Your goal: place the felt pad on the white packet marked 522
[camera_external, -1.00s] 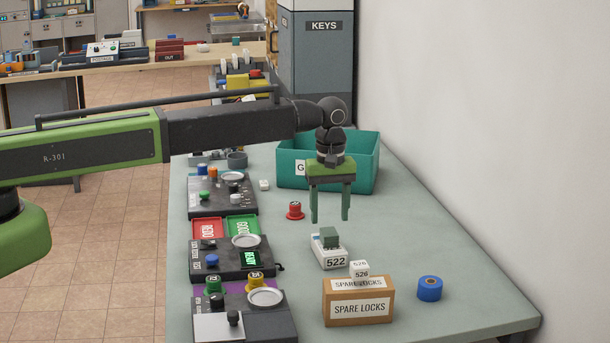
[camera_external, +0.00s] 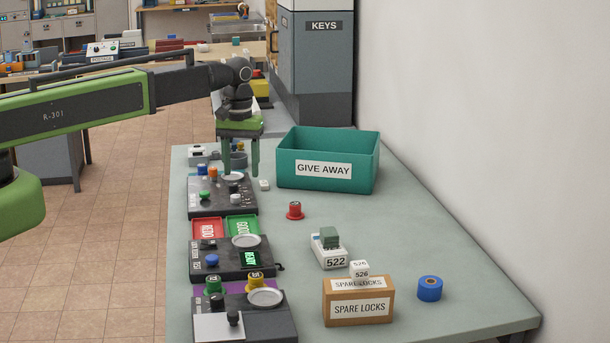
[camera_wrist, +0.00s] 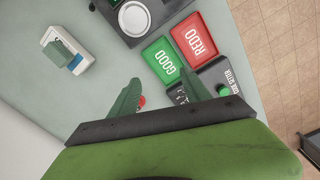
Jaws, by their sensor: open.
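The white packet marked 522 (camera_external: 333,260) stands on the grey-green bench. A dark green block, which looks like the felt pad (camera_external: 329,236), rests on top of it. Both also show at the upper left of the wrist view, the packet (camera_wrist: 82,64) with the pad (camera_wrist: 62,48) lying on it at a slant. My gripper (camera_external: 241,171) is open and empty, above the back of the left-hand control panels, well apart from the packet. Its two green fingers (camera_wrist: 161,84) show spread in the wrist view.
A teal GIVE AWAY bin (camera_external: 323,184) stands at the back. A red spool (camera_external: 295,211), a SPARE LOCKS box (camera_external: 358,306) with a small 526 packet (camera_external: 360,268) on it, and a blue roll (camera_external: 430,288) surround the packet. Control panels (camera_external: 228,262) line the left edge.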

